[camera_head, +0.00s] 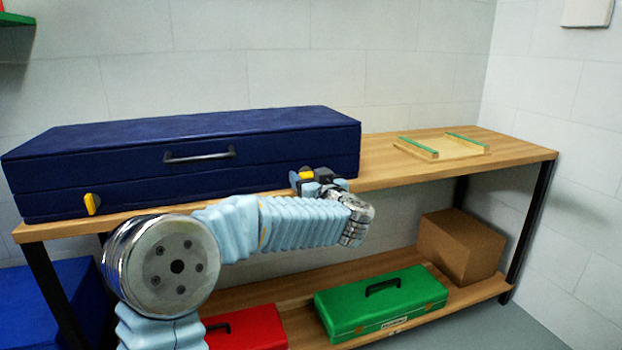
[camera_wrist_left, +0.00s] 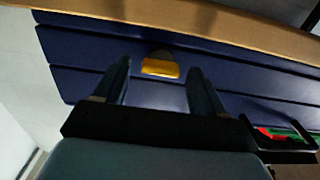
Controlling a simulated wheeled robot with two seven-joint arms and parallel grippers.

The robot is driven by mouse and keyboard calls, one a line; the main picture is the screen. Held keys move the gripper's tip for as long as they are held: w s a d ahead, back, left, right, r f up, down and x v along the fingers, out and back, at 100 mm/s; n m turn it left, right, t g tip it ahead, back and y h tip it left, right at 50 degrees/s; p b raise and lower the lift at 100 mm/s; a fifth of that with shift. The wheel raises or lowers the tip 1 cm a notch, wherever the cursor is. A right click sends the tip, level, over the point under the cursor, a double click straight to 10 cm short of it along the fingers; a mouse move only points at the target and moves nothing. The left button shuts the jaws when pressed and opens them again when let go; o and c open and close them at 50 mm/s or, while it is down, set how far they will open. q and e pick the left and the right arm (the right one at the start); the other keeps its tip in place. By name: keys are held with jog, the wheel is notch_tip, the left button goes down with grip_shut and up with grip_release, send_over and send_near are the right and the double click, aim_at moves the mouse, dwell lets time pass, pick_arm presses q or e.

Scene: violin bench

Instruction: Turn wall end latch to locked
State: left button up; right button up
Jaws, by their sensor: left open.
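A long dark blue case (camera_head: 260,135) lies shut on the wooden bench, with a dark handle (camera_head: 200,156) on its front. A yellow latch (camera_head: 306,173) sits at the right end of the case front, nearest the side wall. My left gripper (camera_head: 302,182) is at this latch, partly hiding it. In the left wrist view the latch (camera_wrist_left: 160,68) lies crosswise between the two open fingers (camera_wrist_left: 158,76), with a gap on each side. A second yellow latch (camera_head: 92,204) stands upright, slightly tilted, at the left end. My right gripper is not in view.
A wooden frame with green strips (camera_head: 440,146) lies on the bench top (camera_head: 510,150) at right, with clear wood around it. On the lower shelf are a red box (camera_head: 250,328), a green toolbox (camera_head: 380,300) and a brown carton (camera_head: 460,245).

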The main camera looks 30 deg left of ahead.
pick_arm(q)
jog(key=c, duration=1.1)
jog(key=shift+o, duration=0.2)
jog(key=n+b, duration=0.1)
jog(key=n, duration=0.3)
jog(key=shift+f, duration=0.1)
jog(key=shift+s+a+f+n+b, duration=0.1)
jog(key=shift+n+b, duration=1.95)
jog(key=shift+n, duration=1.4)
jog(key=shift+f+n+b, duration=0.1)
jog(key=shift+n+b, duration=1.9)
jog(key=shift+n, duration=1.45)
